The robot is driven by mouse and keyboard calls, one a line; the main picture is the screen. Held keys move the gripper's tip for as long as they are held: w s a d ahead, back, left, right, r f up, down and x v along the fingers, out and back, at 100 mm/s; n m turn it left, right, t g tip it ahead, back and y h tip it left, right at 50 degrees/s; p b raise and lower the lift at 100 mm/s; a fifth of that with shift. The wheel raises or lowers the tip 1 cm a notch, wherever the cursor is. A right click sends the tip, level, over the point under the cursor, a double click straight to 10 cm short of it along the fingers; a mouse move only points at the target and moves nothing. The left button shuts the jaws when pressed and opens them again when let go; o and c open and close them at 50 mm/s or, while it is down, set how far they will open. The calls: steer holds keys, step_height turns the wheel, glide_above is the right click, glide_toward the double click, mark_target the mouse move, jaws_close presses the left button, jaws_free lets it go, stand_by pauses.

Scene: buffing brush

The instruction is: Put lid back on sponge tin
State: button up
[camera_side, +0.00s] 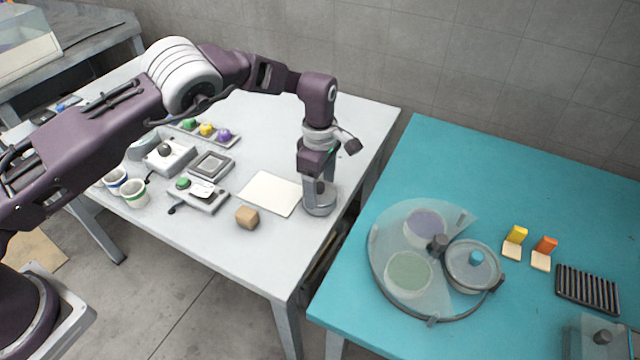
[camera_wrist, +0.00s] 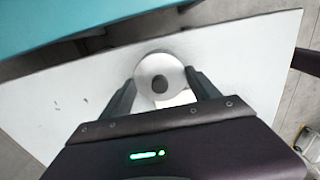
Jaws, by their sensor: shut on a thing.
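My gripper (camera_side: 318,188) points straight down over the right end of the white table. It is shut on a round, pale grey lid (camera_side: 320,207) by its sides. In the wrist view my gripper (camera_wrist: 162,84) has one finger on each side of the lid (camera_wrist: 147,72), a pale disc with a dark spot in its middle. I cannot make out a separate sponge tin; whether one stands under the lid is hidden. The lid is at or just above the table top; I cannot tell which.
A white sheet (camera_side: 270,193) lies just left of my gripper, with a tan block (camera_side: 247,217) near it. Grey devices and cups (camera_side: 134,194) crowd the table's left. Beyond a gap to the right, a teal table (camera_side: 440,150) holds a round clear-covered turntable (camera_side: 380,270).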

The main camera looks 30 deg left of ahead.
steer(key=o, duration=1.4)
steer(key=shift+o, duration=0.5)
steer(key=shift+r, duration=3.55)
jaws_close()
steer(key=shift+f, duration=0.3)
